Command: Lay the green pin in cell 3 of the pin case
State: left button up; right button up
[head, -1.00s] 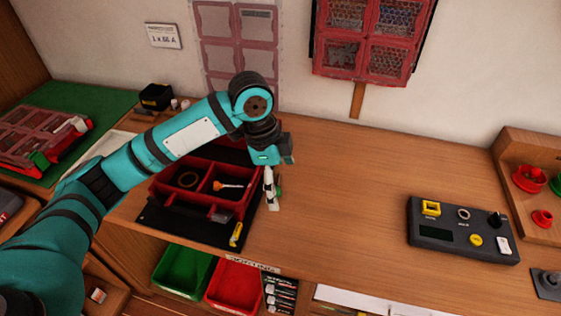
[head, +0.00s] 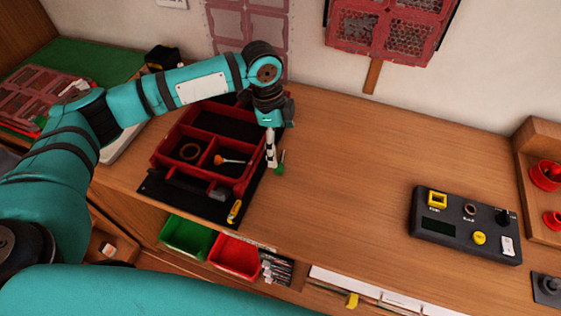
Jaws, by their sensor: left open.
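The red pin case (head: 200,137) sits on a black mat (head: 158,197) at the left of the bench. One of its cells holds a brown ring (head: 189,151) and another an orange-headed pin (head: 229,160); I cannot read cell numbers. My left gripper (head: 274,161) points down just right of the case, with its jaws open. A small green piece, apparently the green pin (head: 280,168), shows at the fingertips; they partly hide it, and I cannot tell whether they touch it. My right gripper is out of view.
A yellow item (head: 234,211) lies on the mat's front corner. A dark device box (head: 455,241) stands at right, near red cups (head: 545,175). Green (head: 186,235) and red (head: 236,256) bins sit below the front edge. The bench middle is clear.

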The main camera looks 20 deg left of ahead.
aim_at(282, 160)
pick_arm(q)
jog(key=shift+s+d+f+p, duration=0.1)
jog(key=shift+f+p, duration=0.15)
jog(key=shift+f, duration=0.7)
jog(key=shift+w+d+f+p, duration=0.1)
jog(key=shift+f+p, duration=0.2)
jog(key=shift+f, duration=0.7)
jog(key=shift+s+d+f+p, duration=0.1)
jog(key=shift+f+p, duration=0.15)
jog(key=shift+f, duration=0.7)
jog(key=c, duration=1.3)
